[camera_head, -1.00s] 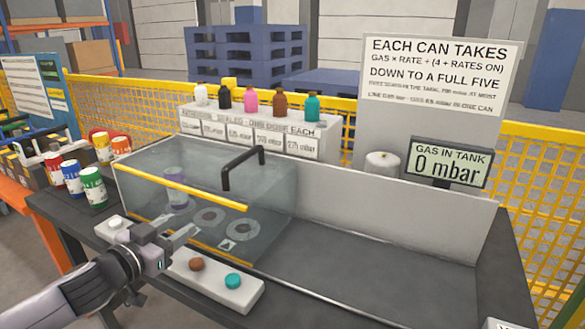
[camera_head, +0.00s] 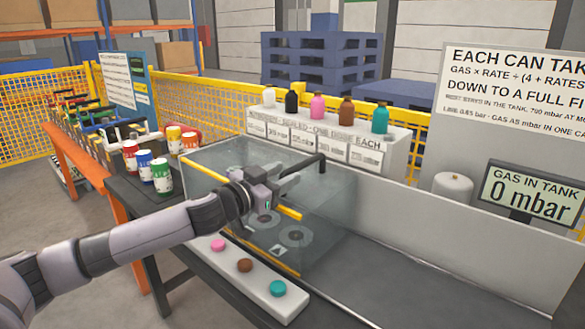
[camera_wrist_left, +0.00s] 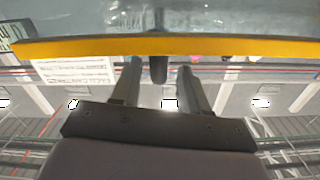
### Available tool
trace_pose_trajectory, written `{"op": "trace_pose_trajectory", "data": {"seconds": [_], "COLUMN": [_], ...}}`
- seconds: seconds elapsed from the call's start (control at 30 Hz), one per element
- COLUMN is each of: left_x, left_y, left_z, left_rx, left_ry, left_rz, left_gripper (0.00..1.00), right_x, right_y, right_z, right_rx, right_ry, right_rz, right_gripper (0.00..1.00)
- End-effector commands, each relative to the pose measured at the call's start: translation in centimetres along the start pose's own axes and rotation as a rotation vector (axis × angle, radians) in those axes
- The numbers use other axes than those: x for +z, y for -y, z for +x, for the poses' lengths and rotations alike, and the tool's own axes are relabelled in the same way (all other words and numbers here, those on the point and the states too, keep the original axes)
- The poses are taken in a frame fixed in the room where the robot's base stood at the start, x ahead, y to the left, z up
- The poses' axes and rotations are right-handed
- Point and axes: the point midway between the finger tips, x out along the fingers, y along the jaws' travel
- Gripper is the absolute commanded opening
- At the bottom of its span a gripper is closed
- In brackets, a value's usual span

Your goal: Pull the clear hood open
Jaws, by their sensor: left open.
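The clear hood (camera_head: 215,158) is a see-through box with yellow edge strips on the table. It covers round pale seats (camera_head: 294,234). Its black bar handle (camera_head: 305,166) rises at its upper front. My left gripper (camera_head: 284,184) is open at the hood's front top, close to the handle, and hides part of the hood. In the left wrist view, the yellow edge (camera_wrist_left: 220,46) crosses beyond the open fingers (camera_wrist_left: 160,72), and the dark handle end (camera_wrist_left: 158,72) shows between them. I cannot tell whether the fingers touch it. My right gripper is not in view.
A white panel (camera_head: 262,288) with pink, brown and teal buttons lies in front of the hood. Several cans (camera_head: 162,176) stand left of it. Bottles stand on a white rack (camera_head: 395,150) behind. The dark tabletop (camera_head: 400,275) to the right is clear.

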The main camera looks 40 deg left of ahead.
Motion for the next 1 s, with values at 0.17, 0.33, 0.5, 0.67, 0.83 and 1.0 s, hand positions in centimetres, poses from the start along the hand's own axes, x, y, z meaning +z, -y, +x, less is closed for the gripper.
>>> {"op": "trace_pose_trajectory", "data": {"seconds": [0.17, 0.33, 0.5, 0.67, 0.83, 1.0], "left_x": [-0.3, -0.1, -0.1, 0.0, 0.0, 0.0], "left_y": [0.0, 0.0, -0.1, -0.1, -0.1, 0.0], "left_z": [1.7, 2.9, 3.4, 3.5, 3.5, 3.5], "left_rx": [-0.001, 0.0, 0.001, 0.002, 0.001, 0.0], "left_ry": [-0.002, -0.001, 0.0, 0.001, 0.001, 0.001], "left_rz": [0.001, 0.001, 0.002, 0.003, 0.002, 0.003], "left_gripper": [0.44, 0.44, 0.44, 0.44, 0.35, 0.0], "right_x": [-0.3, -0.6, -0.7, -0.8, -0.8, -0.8], "right_y": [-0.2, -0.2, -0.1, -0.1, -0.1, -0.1], "right_z": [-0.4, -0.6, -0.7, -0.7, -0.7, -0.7], "right_rx": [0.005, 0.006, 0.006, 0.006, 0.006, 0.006], "right_ry": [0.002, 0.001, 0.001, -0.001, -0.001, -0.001], "right_rz": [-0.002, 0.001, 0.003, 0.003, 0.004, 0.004], "right_gripper": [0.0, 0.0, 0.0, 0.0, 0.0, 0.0]}}
